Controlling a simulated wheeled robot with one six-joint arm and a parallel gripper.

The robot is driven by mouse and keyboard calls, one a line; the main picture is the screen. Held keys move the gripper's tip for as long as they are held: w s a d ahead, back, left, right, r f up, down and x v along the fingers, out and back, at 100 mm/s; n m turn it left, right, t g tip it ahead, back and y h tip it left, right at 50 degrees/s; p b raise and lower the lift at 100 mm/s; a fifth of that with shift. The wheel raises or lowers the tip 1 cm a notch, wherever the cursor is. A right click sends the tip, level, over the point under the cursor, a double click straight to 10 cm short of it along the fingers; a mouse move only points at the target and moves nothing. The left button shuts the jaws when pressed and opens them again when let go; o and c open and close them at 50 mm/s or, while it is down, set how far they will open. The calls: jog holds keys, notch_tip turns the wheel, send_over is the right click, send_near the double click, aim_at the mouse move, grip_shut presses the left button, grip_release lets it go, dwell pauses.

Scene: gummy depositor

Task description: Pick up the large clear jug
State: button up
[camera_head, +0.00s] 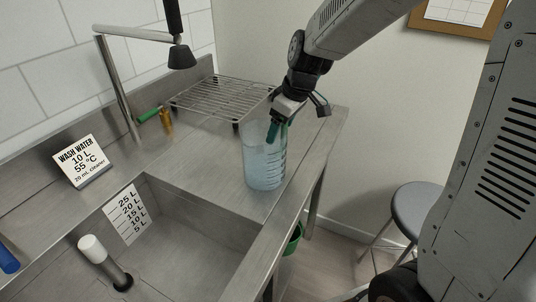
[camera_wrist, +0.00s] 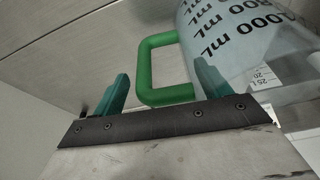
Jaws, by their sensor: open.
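The large clear jug (camera_head: 264,160) stands upright on the steel counter, right of the sink. It has volume marks, and its lower part looks pale blue. In the wrist view the jug (camera_wrist: 245,40) fills the upper right, with black mL lettering and a green loop handle (camera_wrist: 146,72). My gripper (camera_head: 277,133) is at the jug's upper part in the head view. In the wrist view my gripper (camera_wrist: 160,95) is open, its teal fingers apart on either side of the handle's near end. I cannot tell whether a finger touches the handle or jug.
A wire rack (camera_head: 222,97) lies behind the jug. The sink basin (camera_head: 175,245) is front left, with a white-capped standpipe (camera_head: 93,249). A faucet post (camera_head: 118,88) and wash water sign (camera_head: 82,161) stand left. A stool (camera_head: 416,207) is right. Counter around the jug's base is clear.

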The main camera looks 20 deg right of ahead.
aim_at(269, 151)
jog(key=shift+f, duration=0.1)
jog(key=shift+c, duration=0.4)
jog(key=c, duration=1.2)
jog(key=shift+c, duration=0.2)
jog(key=shift+w+r, duration=0.1)
jog(key=shift+r, duration=0.5)
jog(key=shift+s+a+r, duration=0.1)
jog(key=shift+s+r, duration=0.2)
jog(key=shift+r, duration=0.35)
jog(key=shift+s+a+r, duration=0.1)
jog(key=shift+s+r, duration=0.2)
jog(key=shift+r, duration=0.3)
jog(key=s+a+r, duration=0.1)
jog(key=s+a, duration=0.3)
jog(key=s, duration=1)
jog(key=shift+a+r, duration=0.15)
jog(key=shift+s, duration=0.1)
